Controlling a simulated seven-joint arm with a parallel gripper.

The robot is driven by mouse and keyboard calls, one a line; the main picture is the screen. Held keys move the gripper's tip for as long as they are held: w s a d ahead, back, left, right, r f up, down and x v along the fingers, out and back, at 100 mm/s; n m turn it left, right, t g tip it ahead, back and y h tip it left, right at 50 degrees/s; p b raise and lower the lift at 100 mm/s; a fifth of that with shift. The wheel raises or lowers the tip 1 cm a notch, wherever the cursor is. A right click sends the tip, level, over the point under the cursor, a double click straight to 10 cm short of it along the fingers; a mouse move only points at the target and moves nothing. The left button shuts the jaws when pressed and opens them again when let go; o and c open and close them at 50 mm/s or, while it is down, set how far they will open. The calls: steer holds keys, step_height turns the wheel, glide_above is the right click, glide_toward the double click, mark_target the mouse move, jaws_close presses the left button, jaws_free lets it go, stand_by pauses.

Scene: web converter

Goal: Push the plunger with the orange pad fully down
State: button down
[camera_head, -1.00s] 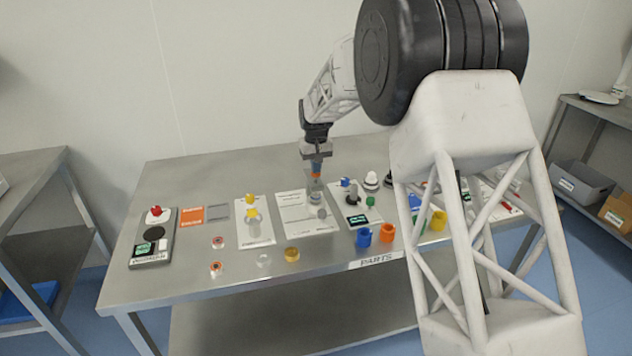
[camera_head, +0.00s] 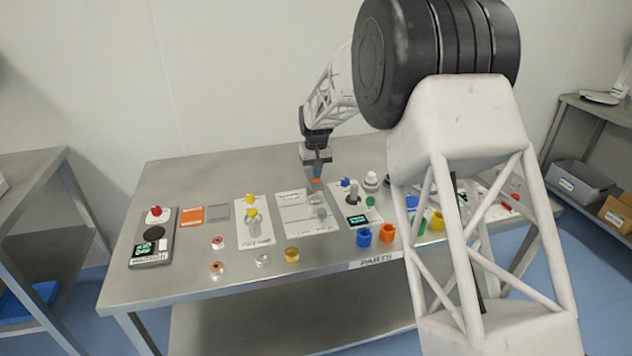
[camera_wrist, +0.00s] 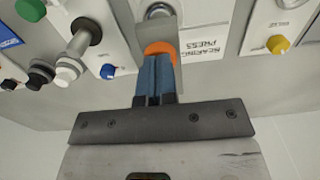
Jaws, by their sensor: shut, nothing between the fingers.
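The orange pad (camera_head: 315,181) is on top of the plunger of the bearing press, whose white base plate (camera_head: 296,226) lies mid-table. My gripper (camera_head: 317,172) is directly above the pad, pointing down, with its fingers shut and empty. In the wrist view, the blue fingertips (camera_wrist: 157,62) overlap the orange pad (camera_wrist: 160,47) and appear to touch it. They hide part of the pad. The grey bracket and round metal parts of the press show beyond it, beside the "BEARING PRESS" label (camera_wrist: 203,46).
A white plate with yellow-knobbed parts (camera_head: 254,222) is to the left. A plate with a blue knob and small display (camera_head: 357,219) is close on the right. Blue (camera_head: 364,238) and orange (camera_head: 387,233) cups stand near the front edge. The back left of the table is clear.

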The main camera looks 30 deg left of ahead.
steer(key=shift+f, duration=0.3)
steer(key=shift+r, duration=0.1)
steer(key=shift+r, duration=2.3)
steer(key=shift+r, duration=0.1)
step_height(320, 180, up, 6)
steer(key=shift+f, duration=0.1)
stand_by(0.5)
stand_by(0.4)
